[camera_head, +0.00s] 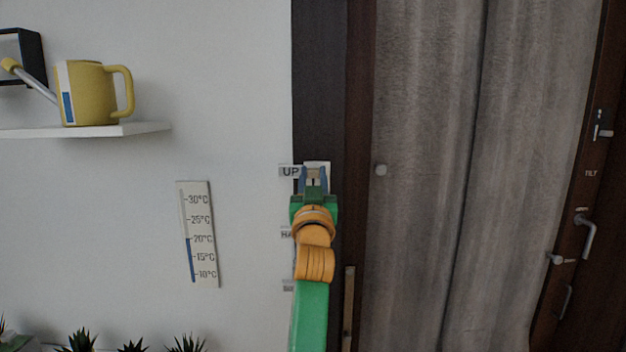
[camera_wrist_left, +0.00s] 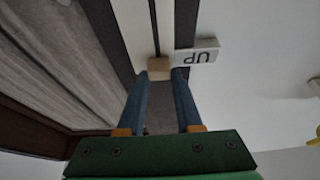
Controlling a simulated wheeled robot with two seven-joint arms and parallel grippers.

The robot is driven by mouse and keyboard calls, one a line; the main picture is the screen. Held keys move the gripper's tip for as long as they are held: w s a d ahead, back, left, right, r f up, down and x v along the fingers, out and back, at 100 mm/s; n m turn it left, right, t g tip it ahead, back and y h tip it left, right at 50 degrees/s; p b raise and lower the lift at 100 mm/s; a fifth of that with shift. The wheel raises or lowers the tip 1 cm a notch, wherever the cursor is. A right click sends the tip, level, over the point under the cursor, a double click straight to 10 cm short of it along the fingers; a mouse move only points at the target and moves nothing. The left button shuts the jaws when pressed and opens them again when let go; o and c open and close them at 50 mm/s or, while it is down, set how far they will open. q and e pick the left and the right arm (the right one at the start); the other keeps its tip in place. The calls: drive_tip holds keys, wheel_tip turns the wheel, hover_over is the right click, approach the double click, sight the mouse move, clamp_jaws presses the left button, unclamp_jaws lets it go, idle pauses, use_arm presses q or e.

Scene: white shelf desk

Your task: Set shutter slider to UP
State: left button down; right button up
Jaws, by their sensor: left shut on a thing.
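The shutter slider is a small tan block (camera_wrist_left: 158,68) on a pale vertical track (camera_wrist_left: 136,28), which is set in a dark strip. My left gripper (camera_head: 313,174) has its two blue fingers on either side of the block, shut on it. The UP label (camera_head: 289,171) is just left of the fingertips in the head view; in the wrist view the block is level with and close beside this label (camera_wrist_left: 196,55). My gripper and arm hide most of the track below in the head view. My right gripper is not in view.
Below are a partly hidden label (camera_head: 287,234) and another lower down. A wall thermometer (camera_head: 198,235) hangs to the left, under a shelf (camera_head: 140,128) with a yellow watering can (camera_head: 92,95). Grey curtains (camera_head: 430,200) and a handled frame (camera_head: 585,235) are right. Spiky plants (camera_head: 185,344) stand low left.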

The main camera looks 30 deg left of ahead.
use_arm(q)
drive_tip(key=shift+s+r, duration=0.1)
drive_tip(key=shift+r, duration=0.15)
drive_tip(key=c, duration=0.6)
unclamp_jaws()
drive_tip(key=shift+o, duration=0.2)
drive_tip(key=shift+f, duration=0.1)
drive_tip(key=shift+d+f, duration=0.1)
drive_tip(key=shift+f, duration=0.05)
drive_tip(key=b+v, duration=0.4)
drive_tip(key=v, duration=0.2)
drive_tip(key=shift+s+d, duration=0.2)
drive_tip(key=shift+s, duration=0.15)
drive_tip(key=shift+f, duration=0.1)
